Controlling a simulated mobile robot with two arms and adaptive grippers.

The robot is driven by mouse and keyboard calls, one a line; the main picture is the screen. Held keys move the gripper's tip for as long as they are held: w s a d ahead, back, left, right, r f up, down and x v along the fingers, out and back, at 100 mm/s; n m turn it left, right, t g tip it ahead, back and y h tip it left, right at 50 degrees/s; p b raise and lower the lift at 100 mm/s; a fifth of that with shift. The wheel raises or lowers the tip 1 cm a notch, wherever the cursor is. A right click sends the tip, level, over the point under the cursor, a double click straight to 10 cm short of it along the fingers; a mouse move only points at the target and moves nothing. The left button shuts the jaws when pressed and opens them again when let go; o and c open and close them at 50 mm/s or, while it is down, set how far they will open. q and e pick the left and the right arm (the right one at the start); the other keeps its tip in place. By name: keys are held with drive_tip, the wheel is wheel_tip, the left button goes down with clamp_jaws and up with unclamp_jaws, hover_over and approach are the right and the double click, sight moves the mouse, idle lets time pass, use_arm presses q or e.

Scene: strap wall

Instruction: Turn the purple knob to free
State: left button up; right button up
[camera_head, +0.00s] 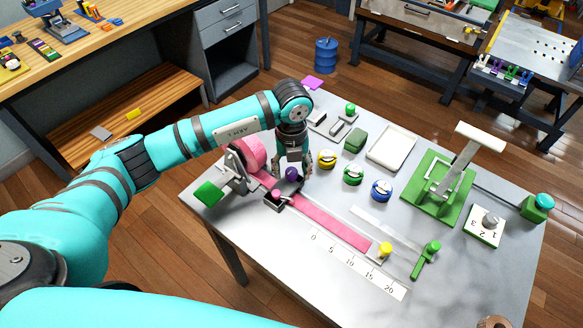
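A pink strap (335,223) runs from a pink roll (250,154) past this block to the right. My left gripper (293,170) points down at the purple knob from above. Its fingers look spread, one on either side of the knob; whether they touch it is too small to tell. My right gripper is not in view.
Yellow (326,159), green (353,175) and blue (381,190) knobs stand in a row right of my gripper. A white tray (391,148) and a green press (440,188) stand farther right. A scale strip (355,266) lies in front.

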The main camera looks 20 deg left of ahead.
sight(292, 171)
use_arm(q)
drive_tip(key=shift+r, duration=0.2)
wheel_tip(292, 171, up, 12)
drive_tip(key=shift+f, duration=0.2)
idle(0.7)
